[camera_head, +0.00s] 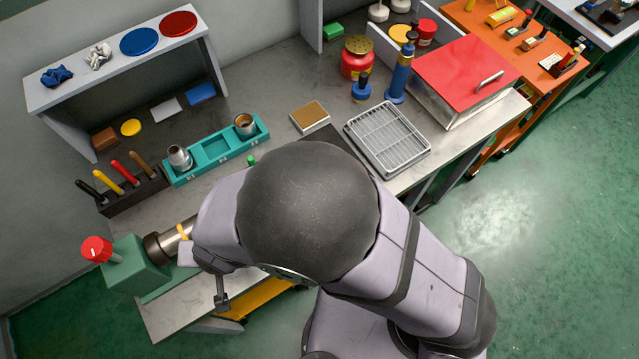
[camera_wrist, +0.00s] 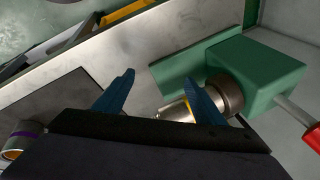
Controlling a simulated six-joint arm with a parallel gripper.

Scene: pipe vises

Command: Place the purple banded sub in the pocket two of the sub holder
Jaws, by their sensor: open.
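The purple banded sub (camera_wrist: 26,136) shows at the lower left edge of the wrist view, a short grey cylinder with a purple ring and an orange end. It is partly cut off, and I cannot make it out in the head view. The teal sub holder (camera_head: 213,150) lies on the bench in the head view. Its left pocket holds a metal sub (camera_head: 179,157), its right pocket holds another sub (camera_head: 245,125), and its middle pocket is empty. My gripper (camera_wrist: 160,80) has its blue fingers apart with nothing between them, above the bench and beside the vise.
A green pipe vise (camera_head: 132,265) with a red knob holds a yellow-banded pipe (camera_head: 172,242), close to my right finger in the wrist view. A rack of coloured-handled tools (camera_head: 125,190) stands left of the holder. A wire tray (camera_head: 388,138) and red-lidded box (camera_head: 465,75) stand to the right.

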